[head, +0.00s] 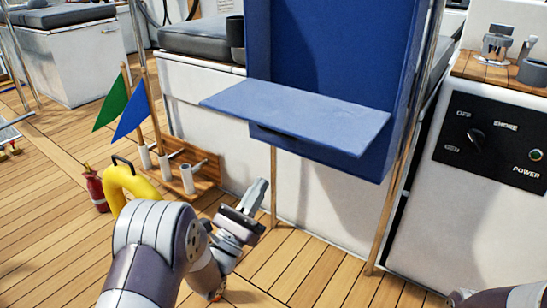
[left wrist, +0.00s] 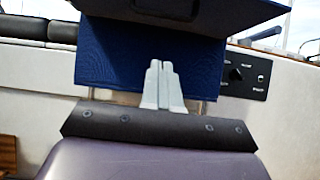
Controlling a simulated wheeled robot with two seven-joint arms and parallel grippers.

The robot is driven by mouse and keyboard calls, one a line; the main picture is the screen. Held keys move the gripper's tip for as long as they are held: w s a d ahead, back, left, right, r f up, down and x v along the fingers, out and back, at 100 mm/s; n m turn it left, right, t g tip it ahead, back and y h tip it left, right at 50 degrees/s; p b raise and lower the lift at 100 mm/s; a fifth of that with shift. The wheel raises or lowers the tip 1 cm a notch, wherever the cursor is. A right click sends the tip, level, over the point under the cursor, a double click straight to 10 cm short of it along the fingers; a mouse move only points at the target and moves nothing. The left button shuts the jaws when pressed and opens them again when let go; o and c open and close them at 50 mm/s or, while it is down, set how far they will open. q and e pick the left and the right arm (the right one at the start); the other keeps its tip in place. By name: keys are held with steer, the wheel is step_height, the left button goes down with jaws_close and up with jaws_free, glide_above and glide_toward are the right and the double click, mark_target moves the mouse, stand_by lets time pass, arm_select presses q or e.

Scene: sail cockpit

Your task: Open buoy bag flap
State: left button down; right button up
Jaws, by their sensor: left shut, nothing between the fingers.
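The buoy bag is a tall dark blue case (head: 335,50) hung between two poles against the white cockpit side. Its lighter blue flap (head: 300,112) juts out toward me, roughly level, from the bag's lower front. In the left wrist view the flap (left wrist: 180,14) crosses the top as a dark slab, with the blue bag front (left wrist: 195,62) below it. My left gripper (head: 258,190) is shut and empty, below and to the left of the flap, apart from it. Its closed fingers (left wrist: 162,85) show against the blue bag. My right gripper is out of view; only part of that arm shows.
A wooden rack (head: 195,175) with green (head: 112,103) and blue (head: 133,117) flags stands left of the bag. A yellow horseshoe buoy (head: 125,180) and a red bottle (head: 96,190) are beside it. A switch panel (head: 495,140) is at right.

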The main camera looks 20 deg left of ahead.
arm_select(q)
steer(key=w+d+r+b, duration=0.2)
steer(key=w+r+b, duration=0.1)
steer(key=w+r, duration=0.2)
step_height(320, 180, up, 2)
steer(key=shift+r+b, duration=0.2)
steer(key=shift+b, duration=0.15)
